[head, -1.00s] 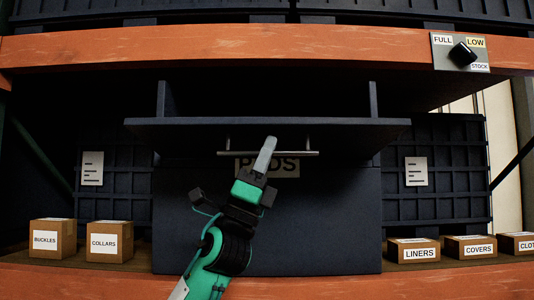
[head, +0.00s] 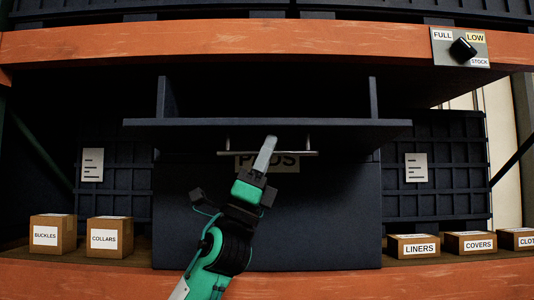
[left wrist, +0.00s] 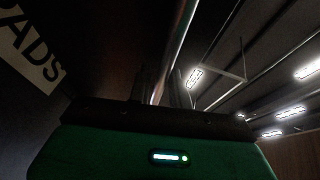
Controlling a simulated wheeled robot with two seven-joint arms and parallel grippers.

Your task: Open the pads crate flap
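The pads crate (head: 180,215) has a dark front with a wide ledge (head: 200,125) jutting over it. A metal bar handle (head: 305,153) runs across just below the ledge, in front of the partly covered PADS label (head: 288,163). My left gripper (head: 266,150) is at the middle of this bar, its fingers overlapping it. In the left wrist view the bar (left wrist: 178,45) runs down between the dark fingers (left wrist: 160,95), which look shut on it. The label (left wrist: 30,55) shows at the upper left there. I cannot tell the flap's exact angle. My right gripper is out of view.
Small cartons BUCKLES (head: 52,235) and COLLARS (head: 109,237) stand left of the crate. LINERS (head: 413,247), COVERS (head: 470,244) and another stand right. An orange beam (head: 250,43) crosses above, with a FULL/LOW stock switch (head: 462,49).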

